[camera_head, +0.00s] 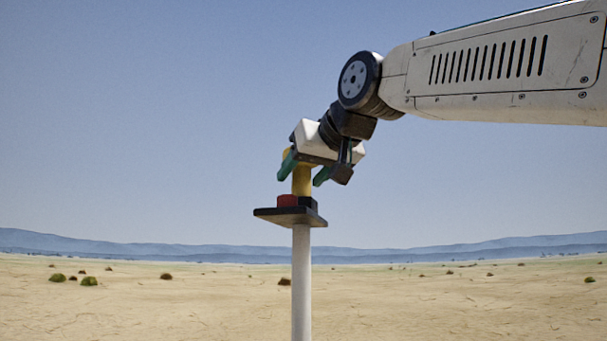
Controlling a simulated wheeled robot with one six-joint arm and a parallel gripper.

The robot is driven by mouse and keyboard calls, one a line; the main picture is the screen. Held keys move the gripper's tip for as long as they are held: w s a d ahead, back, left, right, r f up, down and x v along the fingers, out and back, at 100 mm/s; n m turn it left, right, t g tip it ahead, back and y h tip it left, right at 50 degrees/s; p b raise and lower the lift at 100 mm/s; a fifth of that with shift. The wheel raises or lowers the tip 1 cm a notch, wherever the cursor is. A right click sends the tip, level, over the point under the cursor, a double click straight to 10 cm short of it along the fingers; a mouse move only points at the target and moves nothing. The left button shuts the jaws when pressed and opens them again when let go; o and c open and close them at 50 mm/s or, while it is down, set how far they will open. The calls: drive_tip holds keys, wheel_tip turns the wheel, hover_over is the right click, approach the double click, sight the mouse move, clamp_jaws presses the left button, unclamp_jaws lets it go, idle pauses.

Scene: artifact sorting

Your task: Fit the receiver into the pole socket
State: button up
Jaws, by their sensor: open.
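A white pole (301,285) stands upright and carries a dark flat plate (285,217) on its top. A red block (287,201) and a black block (309,203) sit on the plate. A yellow upright piece (302,181), which looks like the receiver, stands at these blocks; its lower end is hidden, so I cannot tell how deep it sits. My gripper (304,177) is just above the plate, with its green fingers open on either side of the yellow piece. The top of the piece is partly hidden by the gripper body.
My arm reaches in from the upper right. Open sandy ground (150,300) with several small bushes (89,281) lies around the pole. The air left and right of the plate is clear.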

drive_tip(key=v, duration=0.7)
drive_tip(key=shift+s, duration=0.2)
drive_tip(key=shift+d+r, duration=0.1)
